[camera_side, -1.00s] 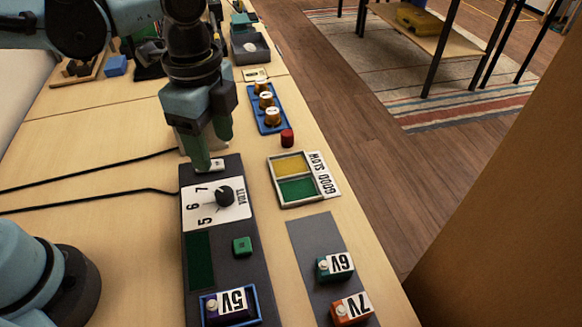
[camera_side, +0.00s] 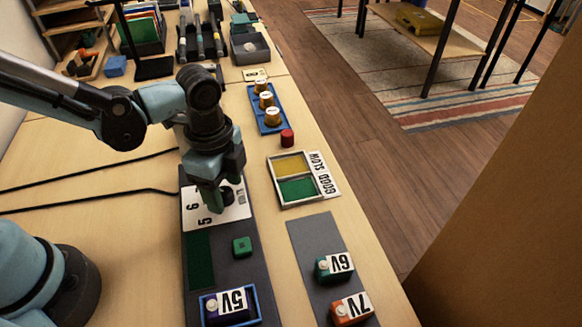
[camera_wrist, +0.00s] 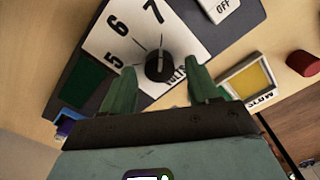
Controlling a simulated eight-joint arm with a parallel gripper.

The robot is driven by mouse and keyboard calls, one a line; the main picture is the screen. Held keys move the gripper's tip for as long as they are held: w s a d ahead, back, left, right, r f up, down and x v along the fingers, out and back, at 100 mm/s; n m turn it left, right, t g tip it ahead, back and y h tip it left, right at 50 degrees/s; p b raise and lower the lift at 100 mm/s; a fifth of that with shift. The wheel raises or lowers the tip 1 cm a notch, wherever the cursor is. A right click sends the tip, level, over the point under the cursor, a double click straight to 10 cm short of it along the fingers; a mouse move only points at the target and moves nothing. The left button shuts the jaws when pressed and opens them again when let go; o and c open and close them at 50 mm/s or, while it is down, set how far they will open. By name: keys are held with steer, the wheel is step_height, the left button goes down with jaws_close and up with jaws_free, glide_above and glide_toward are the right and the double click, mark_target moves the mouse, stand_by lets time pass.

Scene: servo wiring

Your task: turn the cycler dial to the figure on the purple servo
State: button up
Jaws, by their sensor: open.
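The cycler (camera_side: 262,275) is a dark panel with a white dial plate (camera_side: 238,209) marked 5, 6 and 7. The purple servo (camera_side: 213,318), labelled 5V, sits in a blue-rimmed holder at the cycler's near end.
A green button (camera_side: 242,246) is on the cycler. A green 6V servo (camera_side: 322,270) and an orange 7V servo (camera_side: 343,316) sit on a grey mat at right. A yellow-and-green tray (camera_side: 273,168) and a red cylinder (camera_side: 287,138) are beyond. An OFF switch (camera_wrist: 220,8) is near the dial.

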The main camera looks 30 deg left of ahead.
steer(key=shift+f, duration=0.1)
steer(key=shift+c, duration=0.2)
steer(key=c, duration=1)
